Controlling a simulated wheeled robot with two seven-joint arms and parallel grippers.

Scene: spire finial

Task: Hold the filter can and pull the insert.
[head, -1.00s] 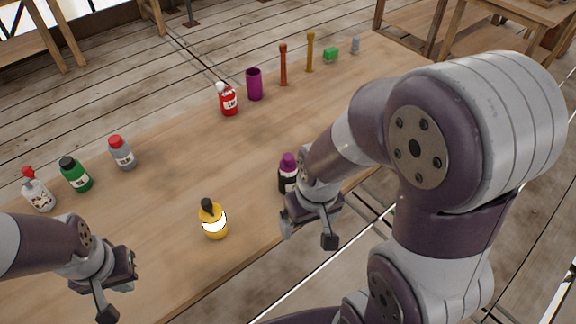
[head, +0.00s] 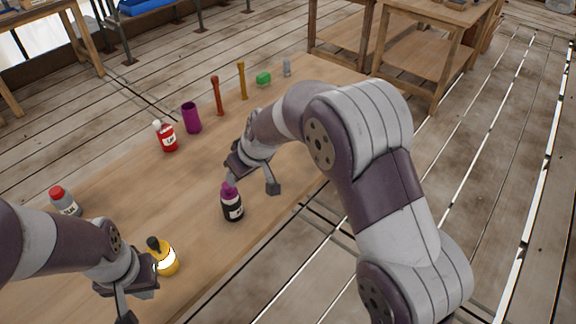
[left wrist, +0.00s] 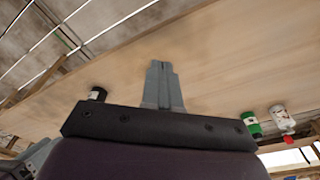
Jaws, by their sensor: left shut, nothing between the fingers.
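A purple, open-topped cylinder (head: 191,117) stands upright on the table and may be the filter can; I cannot make out an insert in it. My left gripper (head: 125,308) is low at the left in the head view, left of the yellow bottle. In the left wrist view its fingers (left wrist: 161,80) are together with nothing between them. My right gripper (head: 252,184) is open and empty over the table. It is just behind the black bottle with the purple cap (head: 232,205), nearer to me than the purple cylinder.
A yellow bottle (head: 165,259) stands at the near edge. A red bottle (head: 166,137) stands left of the cylinder. Orange (head: 218,97) and yellow (head: 242,80) posts, a green block (head: 263,79) and a small grey piece (head: 287,68) stand farther back. The table's middle is clear.

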